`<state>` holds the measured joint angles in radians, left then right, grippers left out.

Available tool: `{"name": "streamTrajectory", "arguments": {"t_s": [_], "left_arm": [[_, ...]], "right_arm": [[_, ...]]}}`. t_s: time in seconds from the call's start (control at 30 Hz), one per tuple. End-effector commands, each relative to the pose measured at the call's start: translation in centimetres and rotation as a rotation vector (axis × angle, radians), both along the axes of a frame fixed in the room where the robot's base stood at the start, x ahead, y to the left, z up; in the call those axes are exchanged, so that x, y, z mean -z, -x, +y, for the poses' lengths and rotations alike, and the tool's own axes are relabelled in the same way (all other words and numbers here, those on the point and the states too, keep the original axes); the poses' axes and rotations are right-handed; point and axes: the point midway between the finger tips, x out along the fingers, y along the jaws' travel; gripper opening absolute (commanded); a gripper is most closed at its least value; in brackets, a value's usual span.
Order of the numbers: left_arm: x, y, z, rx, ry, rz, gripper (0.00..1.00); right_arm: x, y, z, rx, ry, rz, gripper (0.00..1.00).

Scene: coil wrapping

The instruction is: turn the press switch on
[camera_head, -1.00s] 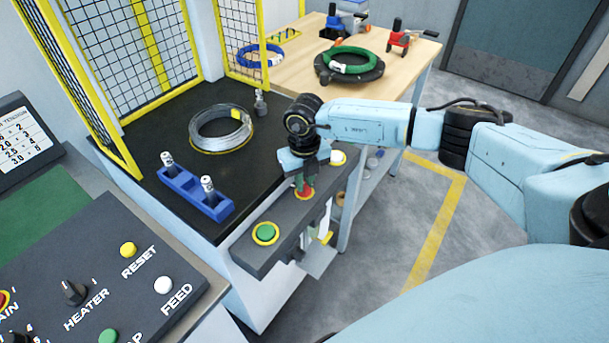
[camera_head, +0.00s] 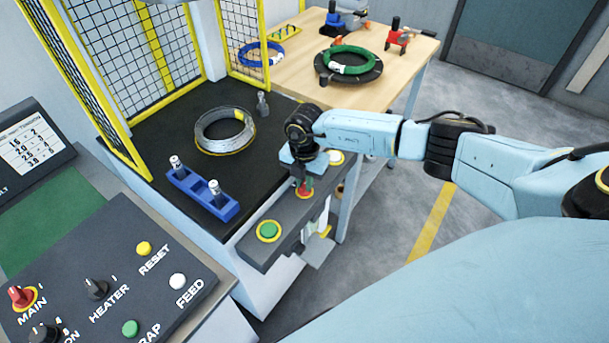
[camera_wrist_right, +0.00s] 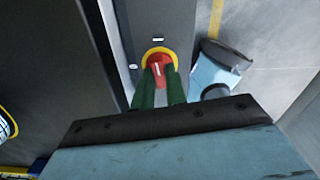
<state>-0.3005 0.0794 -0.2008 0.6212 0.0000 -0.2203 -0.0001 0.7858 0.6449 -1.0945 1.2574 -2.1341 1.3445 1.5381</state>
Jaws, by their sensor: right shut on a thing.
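The press switch is a red rotary knob (camera_head: 303,191) on a yellow round plate, set in the dark front rail of the press. In the right wrist view the red knob (camera_wrist_right: 158,67) carries a short white mark, between two small white labels on the rail. My right gripper (camera_head: 306,184) points down onto the knob. In the wrist view its green fingers (camera_wrist_right: 161,84) are on either side of the knob and shut on it. They hide part of the knob in both views. My left gripper is out of view.
A green button (camera_head: 268,231) and a white button (camera_head: 336,158) flank the switch on the rail. A wire coil (camera_head: 225,131) and a blue holder (camera_head: 203,197) are on the black press bed. A control panel (camera_head: 120,280) is at lower left.

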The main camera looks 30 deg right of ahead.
Motion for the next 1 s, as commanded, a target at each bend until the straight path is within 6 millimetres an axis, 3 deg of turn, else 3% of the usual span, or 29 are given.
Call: {"name": "streamTrajectory", "arguments": {"t_s": [0.4, 0.9, 0.93, 1.0], "left_arm": [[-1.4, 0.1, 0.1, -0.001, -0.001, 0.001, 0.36], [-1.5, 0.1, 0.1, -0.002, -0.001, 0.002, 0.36], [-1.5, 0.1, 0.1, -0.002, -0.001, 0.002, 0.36], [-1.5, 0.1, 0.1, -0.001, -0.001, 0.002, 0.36]], "right_arm": [[-0.2, -0.2, -0.1, 0.168, 0.000, -0.004, 0.00], [-0.2, -0.2, -0.1, 0.187, 0.001, -0.005, 0.00], [-0.2, -0.2, -0.1, 0.187, 0.001, -0.005, 0.16], [-0.2, -0.2, -0.1, 0.186, 0.001, -0.005, 0.25]]}}
